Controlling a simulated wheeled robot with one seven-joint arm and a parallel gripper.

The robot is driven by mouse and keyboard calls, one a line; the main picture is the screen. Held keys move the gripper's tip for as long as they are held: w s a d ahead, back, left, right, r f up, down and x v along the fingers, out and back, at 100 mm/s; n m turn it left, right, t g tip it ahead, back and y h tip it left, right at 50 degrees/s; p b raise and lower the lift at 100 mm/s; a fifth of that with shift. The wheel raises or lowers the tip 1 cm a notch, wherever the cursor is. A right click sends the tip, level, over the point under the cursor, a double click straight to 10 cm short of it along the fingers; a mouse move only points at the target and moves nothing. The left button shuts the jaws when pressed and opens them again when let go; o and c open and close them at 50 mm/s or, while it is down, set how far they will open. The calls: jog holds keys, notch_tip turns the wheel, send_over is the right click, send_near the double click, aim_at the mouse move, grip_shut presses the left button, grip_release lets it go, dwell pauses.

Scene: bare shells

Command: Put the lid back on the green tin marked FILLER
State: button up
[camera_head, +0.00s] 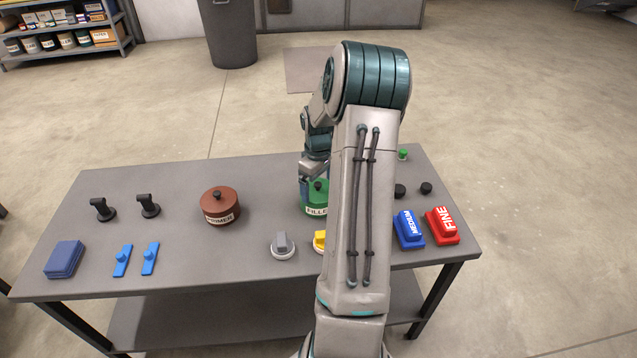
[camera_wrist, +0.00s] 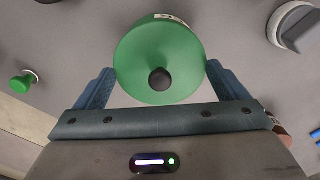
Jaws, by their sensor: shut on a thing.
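The green tin marked FILLER (camera_head: 316,211) stands on the table, partly hidden behind my arm. Its green lid with a black knob shows in the wrist view (camera_wrist: 140,62), between the two fingers of my gripper (camera_wrist: 162,85), which is shut on it. A bit of the white label (camera_wrist: 172,18) shows just past the lid's far edge. The lid is over the tin, but I cannot tell whether it rests fully on the rim. In the head view the gripper's fingers are mostly hidden by my arm.
A brown lidded tin (camera_head: 219,207) stands to the left. A grey-knobbed piece (camera_head: 283,246) and a yellow one (camera_head: 319,241) are in front. Blue MEDIUM (camera_head: 409,230) and red FINE (camera_head: 442,225) blocks are at right. A small green knob (camera_head: 403,153) is behind.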

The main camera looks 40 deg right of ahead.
dwell(0.4)
jog(key=o, duration=0.6)
jog(key=shift+o, duration=0.2)
jog(key=shift+r+p, duration=2.75)
jog(key=shift+r, duration=0.75)
grip_shut()
